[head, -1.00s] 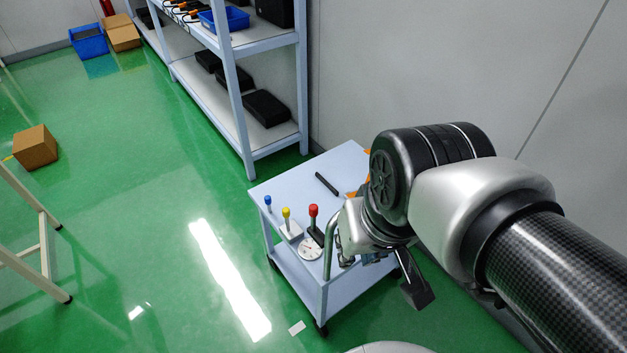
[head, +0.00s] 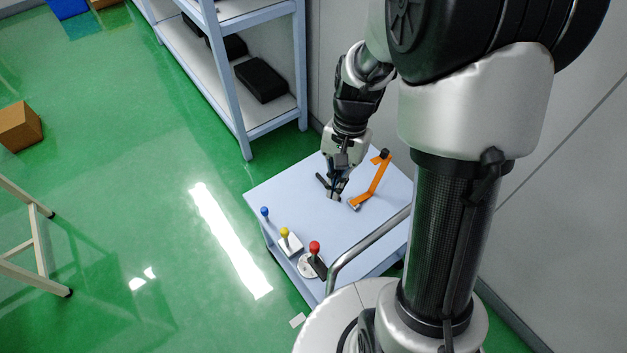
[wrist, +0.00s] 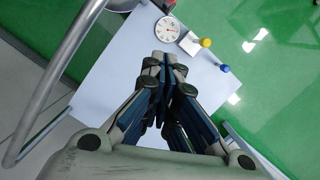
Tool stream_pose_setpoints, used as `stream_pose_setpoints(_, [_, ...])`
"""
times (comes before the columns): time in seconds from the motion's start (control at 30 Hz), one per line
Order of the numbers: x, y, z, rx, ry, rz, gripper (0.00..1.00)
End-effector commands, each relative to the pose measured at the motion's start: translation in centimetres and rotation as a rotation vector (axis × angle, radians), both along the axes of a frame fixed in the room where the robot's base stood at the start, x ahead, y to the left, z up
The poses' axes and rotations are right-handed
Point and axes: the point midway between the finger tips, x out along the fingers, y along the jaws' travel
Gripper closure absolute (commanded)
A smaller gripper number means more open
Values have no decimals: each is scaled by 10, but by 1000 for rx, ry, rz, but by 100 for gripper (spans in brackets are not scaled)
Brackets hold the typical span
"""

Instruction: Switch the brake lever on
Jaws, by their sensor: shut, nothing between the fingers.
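Several levers stand on the small pale blue cart (head: 290,190). One has a blue knob (head: 264,211), one a yellow knob (head: 284,232) on a white base, and one a red knob (head: 314,247) on a black base. An orange angled lever (head: 373,182) with a dark end is at the cart's back right. I cannot tell which is the brake lever. My gripper (head: 335,194) points down over the back part of the cart, just left of the orange lever, shut and empty. In the wrist view, my gripper's fingertips (wrist: 165,58) meet over the bare top.
A round white dial (wrist: 167,31) sits near the red-knobbed lever. A black bar (head: 321,181) lies beside my gripper. The cart's metal handle (head: 365,243) curves along its right side. A shelf (head: 245,95) stands behind, and open green floor lies left.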

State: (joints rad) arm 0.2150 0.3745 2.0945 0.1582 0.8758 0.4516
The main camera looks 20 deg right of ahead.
Motion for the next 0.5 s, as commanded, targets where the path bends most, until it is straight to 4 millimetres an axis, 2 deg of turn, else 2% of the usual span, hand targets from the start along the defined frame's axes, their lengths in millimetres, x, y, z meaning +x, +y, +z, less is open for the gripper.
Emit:
stream_pose_setpoints(0.37, [1,-1,-3,1,6,-8,100])
stream_pose_setpoints(0.5, [-1,1,-11,2,7,-6,100])
